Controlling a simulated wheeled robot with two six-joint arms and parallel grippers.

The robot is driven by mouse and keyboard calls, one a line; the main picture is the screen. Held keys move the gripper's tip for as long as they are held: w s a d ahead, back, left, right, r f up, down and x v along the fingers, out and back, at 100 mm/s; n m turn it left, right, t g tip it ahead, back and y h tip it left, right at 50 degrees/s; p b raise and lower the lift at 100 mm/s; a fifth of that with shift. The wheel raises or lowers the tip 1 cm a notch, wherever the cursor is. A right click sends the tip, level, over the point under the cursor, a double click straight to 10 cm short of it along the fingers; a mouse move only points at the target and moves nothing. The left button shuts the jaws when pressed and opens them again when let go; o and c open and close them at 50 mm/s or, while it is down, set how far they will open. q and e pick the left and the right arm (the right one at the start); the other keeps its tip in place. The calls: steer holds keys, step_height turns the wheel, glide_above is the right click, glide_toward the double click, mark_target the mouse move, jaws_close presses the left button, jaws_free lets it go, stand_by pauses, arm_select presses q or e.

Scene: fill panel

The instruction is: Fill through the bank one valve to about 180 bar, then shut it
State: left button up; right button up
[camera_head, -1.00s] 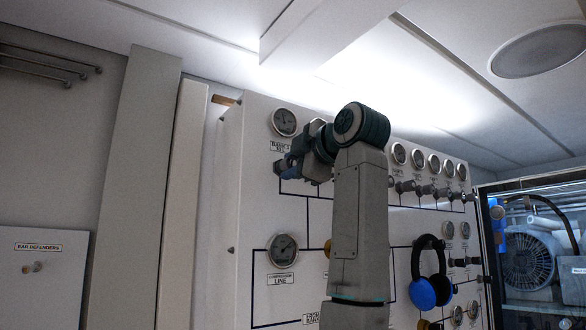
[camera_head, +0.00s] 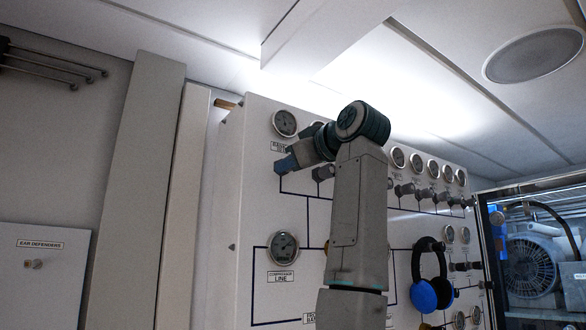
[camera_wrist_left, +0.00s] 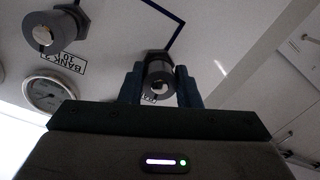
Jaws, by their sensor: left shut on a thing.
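The white fill panel (camera_head: 250,210) stands ahead with a row of gauges and valve knobs along its top. The top-left gauge (camera_head: 285,122) has a label under it, partly covered by my arm; its needle is too small to read. My left gripper (camera_head: 283,165) is at the leftmost valve below that gauge. In the left wrist view, its blue fingers (camera_wrist_left: 158,90) are shut on either side of the grey round valve knob (camera_wrist_left: 159,72). The label behind that knob is mostly hidden. The neighbouring knob (camera_wrist_left: 48,32), labelled bank 2 upside down, is free. My right gripper is out of view.
The compressor line gauge (camera_head: 283,249) is lower on the panel. Blue ear defenders (camera_head: 431,292) hang on its right part. More bank knobs (camera_head: 404,190) sit in a row right of my arm. A caged compressor (camera_head: 530,268) stands at the far right.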

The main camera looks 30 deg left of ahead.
arm_select(q)
steer(key=shift+r+m+b, duration=0.1)
steer(key=shift+m+b, duration=0.2)
steer(key=shift+m, duration=0.5)
steer(key=o, duration=1)
steer(key=shift+c, duration=0.2)
steer(key=b+v, duration=0.3)
steer(key=v, duration=0.7)
steer(key=shift+s+d, duration=0.15)
steer(key=shift+d, duration=0.15)
